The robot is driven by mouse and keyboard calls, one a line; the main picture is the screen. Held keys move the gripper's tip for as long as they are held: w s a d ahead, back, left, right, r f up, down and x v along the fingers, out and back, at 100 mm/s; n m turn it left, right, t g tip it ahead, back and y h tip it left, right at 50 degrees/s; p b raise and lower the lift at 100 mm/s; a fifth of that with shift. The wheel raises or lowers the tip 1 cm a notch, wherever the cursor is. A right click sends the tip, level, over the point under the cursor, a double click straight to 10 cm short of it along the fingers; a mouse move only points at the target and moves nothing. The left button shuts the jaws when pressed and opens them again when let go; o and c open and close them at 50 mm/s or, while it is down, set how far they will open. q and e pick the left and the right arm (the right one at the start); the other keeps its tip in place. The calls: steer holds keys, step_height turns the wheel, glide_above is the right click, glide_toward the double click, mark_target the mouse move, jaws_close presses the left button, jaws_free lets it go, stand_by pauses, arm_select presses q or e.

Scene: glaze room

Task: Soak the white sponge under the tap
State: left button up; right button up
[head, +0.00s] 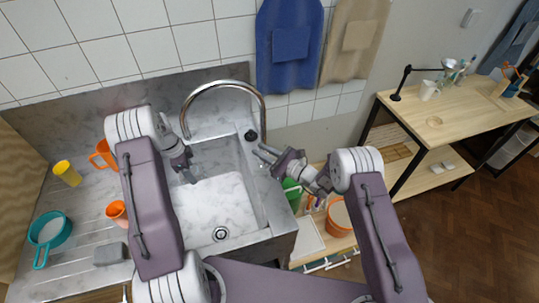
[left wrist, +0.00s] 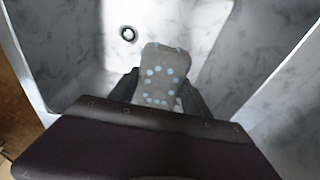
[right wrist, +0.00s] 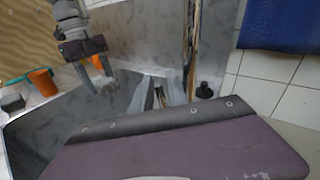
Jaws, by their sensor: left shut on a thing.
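My left gripper (head: 190,177) is inside the sink basin, below the spout end of the arched metal tap (head: 222,84). In the left wrist view it is shut on a sponge (left wrist: 158,62), which looks greyish there and carries several pale blue dots on its face. In the head view the sponge is hard to make out at the gripper. My right gripper (head: 262,153) is open and empty beside the basin's right rim. It is close to the black tap knob (head: 251,135), which also shows in the right wrist view (right wrist: 204,90), apart from the fingers. I see no clear water stream.
The stone sink (head: 255,190) has a drain (head: 221,234). On the left drainboard are orange cups (head: 104,155), a yellow cup (head: 66,173), a teal pan (head: 66,237) and a grey block (head: 110,253). An orange bucket (head: 338,216) stands right of the sink.

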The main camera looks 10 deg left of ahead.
steer(key=v, duration=1)
steer(key=shift+s+d, duration=0.2)
steer(key=shift+d, duration=0.2)
jaws_close()
steer(key=s+a+m, duration=0.2)
steer(key=s+m, duration=0.4)
steer(key=m, duration=1.3)
steer(key=f+x, duration=0.1)
steer(key=x, duration=0.9)
steer(key=shift+t, duration=0.4)
steer(key=shift+w+d+r, duration=0.2)
steer(key=shift+w+d, duration=0.55)
steer(key=shift+d, duration=0.15)
steer(key=shift+w+d+r, duration=0.2)
steer(key=shift+w+d, duration=0.55)
steer(key=shift+d, duration=0.1)
